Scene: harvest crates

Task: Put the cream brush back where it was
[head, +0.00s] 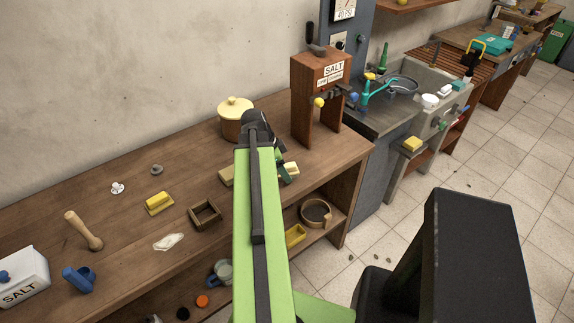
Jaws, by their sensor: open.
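My gripper (274,150) is at the far end of my green arm, over the back right part of the wooden bench (120,235). Its jaws are open, and the arm hides much of them. I see nothing clearly held.
A yellow lidded pot (235,121) and a brown salt dispenser (306,72) stand at the back. A small wooden frame (205,215), a yellow block (158,201), a pestle (84,230) and a salt box (22,278) lie left. A sink (437,106) stands right.

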